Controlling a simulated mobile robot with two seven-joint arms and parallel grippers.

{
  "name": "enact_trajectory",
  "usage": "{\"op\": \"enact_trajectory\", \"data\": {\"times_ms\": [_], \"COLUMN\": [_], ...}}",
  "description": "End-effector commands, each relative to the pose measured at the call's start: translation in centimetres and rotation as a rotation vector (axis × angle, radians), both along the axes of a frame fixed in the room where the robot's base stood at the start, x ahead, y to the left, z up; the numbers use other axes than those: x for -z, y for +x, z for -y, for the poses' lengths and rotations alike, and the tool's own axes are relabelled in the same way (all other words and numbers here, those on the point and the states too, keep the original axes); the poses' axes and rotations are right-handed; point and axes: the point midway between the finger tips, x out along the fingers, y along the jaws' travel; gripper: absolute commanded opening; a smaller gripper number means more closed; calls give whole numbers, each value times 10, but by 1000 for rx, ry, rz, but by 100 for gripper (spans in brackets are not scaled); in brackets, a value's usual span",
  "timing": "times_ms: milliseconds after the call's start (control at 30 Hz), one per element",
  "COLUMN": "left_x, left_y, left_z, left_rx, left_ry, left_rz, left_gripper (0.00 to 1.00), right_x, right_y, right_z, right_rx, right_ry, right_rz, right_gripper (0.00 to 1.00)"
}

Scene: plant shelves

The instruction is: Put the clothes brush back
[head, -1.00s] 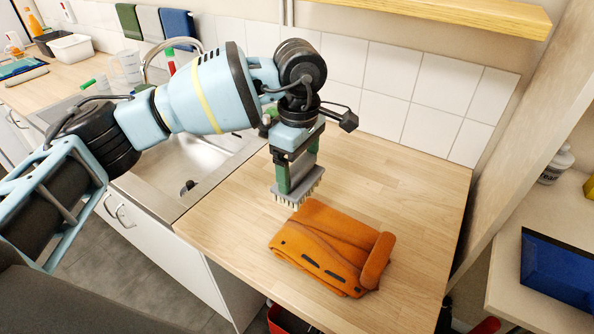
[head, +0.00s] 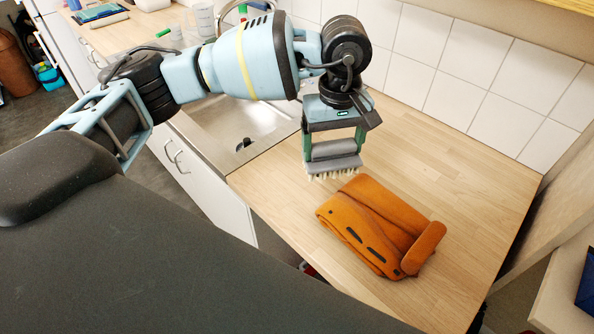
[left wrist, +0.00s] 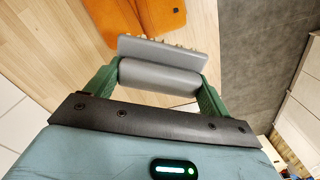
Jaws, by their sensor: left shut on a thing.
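The clothes brush (head: 335,163) is grey with a rounded handle and pale bristles pointing down. My left gripper (head: 335,146) is shut on its handle and holds it just above or beside the folded orange garment (head: 378,228) on the wooden counter. Whether the bristles touch anything I cannot tell. In the left wrist view the brush (left wrist: 165,58) lies across between the green fingers (left wrist: 155,82), with the orange cloth (left wrist: 150,14) beyond it. My right gripper is in neither view.
The wooden counter (head: 470,150) is clear around the garment, with a tiled wall (head: 455,95) behind. A metal sink (head: 225,125) lies to the left, with clear cups (head: 203,22) beyond it. A side panel and a shelf (head: 560,285) stand at the right.

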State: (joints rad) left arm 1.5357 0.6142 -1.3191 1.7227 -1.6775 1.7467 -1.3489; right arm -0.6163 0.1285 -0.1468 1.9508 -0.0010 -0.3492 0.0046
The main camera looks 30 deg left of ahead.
Motion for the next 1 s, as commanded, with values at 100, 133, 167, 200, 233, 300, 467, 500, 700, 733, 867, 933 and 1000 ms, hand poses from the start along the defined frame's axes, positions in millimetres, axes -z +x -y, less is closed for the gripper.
{"op": "enact_trajectory", "data": {"times_ms": [100,133,167,200,233,300,467,500,700,733,867,933,1000], "left_x": [8,9,11,13,14,17,20,21,21,21,21,21,21], "left_y": [-12,-15,-17,-21,-23,-29,-36,-37,-38,-38,-38,-38,-38], "left_z": [-18,-22,-26,-30,-33,-39,-46,-47,-48,-48,-48,-48,-48], "left_rx": [226,281,332,399,444,537,672,689,714,713,712,711,711], "left_ry": [2,2,2,3,3,3,2,2,1,1,1,2,2], "left_rz": [-1,-1,-1,-2,-2,-3,-4,-4,-4,-4,-4,-4,-4], "left_gripper": [60,60,60,60,60,60,60,60,60,60,60,60,60], "right_x": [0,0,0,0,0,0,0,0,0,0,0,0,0], "right_y": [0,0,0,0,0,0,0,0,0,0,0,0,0], "right_z": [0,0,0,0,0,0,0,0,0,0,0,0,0], "right_rx": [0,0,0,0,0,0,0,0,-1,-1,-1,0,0], "right_ry": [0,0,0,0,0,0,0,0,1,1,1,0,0], "right_rz": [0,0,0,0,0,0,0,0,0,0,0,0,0], "right_gripper": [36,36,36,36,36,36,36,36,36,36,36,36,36]}}
